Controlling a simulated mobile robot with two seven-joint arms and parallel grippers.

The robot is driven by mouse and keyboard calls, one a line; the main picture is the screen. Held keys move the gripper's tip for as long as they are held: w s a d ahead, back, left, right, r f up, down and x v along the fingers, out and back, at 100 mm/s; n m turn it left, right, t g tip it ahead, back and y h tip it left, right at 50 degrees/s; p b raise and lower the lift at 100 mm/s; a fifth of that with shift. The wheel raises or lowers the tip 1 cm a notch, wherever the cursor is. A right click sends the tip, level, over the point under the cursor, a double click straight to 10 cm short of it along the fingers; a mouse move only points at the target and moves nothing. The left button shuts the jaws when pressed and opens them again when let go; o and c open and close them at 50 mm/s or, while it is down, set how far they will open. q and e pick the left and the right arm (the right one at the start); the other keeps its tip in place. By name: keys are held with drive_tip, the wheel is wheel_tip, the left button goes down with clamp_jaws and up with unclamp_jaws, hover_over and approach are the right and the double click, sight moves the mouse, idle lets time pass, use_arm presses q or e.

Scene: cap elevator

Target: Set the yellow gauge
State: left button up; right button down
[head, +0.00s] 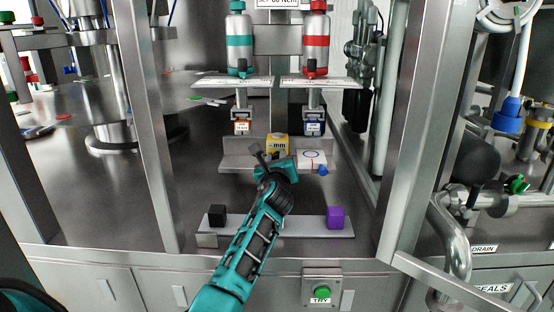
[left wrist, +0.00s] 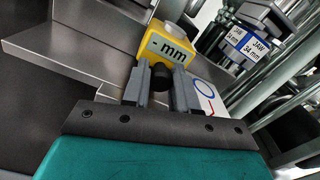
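The yellow gauge (head: 277,145) sits on the grey shelf behind the front strip. In the left wrist view the gauge (left wrist: 167,45) has a display reading "- mm", with no number, and a dark round knob (left wrist: 160,75) below it. My left gripper (head: 266,154) is right in front of the gauge. In the left wrist view its two fingers (left wrist: 161,80) stand apart, with the knob showing in the gap between their tips. I cannot see clear contact with the knob. My right gripper is not in view.
A white card with a blue ring (head: 312,156) and a blue knob (head: 323,170) are right of the gauge. Labelled jaws (head: 313,128) hang above, under teal and red bottles. A black cube (head: 217,215) and purple cube (head: 336,216) sit on the front strip (head: 290,228). Metal posts flank the opening.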

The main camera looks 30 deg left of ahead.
use_arm(q)
clamp_jaws()
drive_tip(key=w+d, duration=0.1)
drive_tip(key=d+b, duration=0.1)
drive_tip(key=d, duration=0.1)
drive_tip(key=w+d, duration=0.1)
drive_tip(key=shift+w+d+f, duration=0.1)
drive_tip(key=shift+w+d, duration=0.05)
drive_tip(key=shift+w, duration=0.15)
drive_tip(key=o, duration=0.5)
unclamp_jaws()
drive_tip(key=shift+s, duration=0.1)
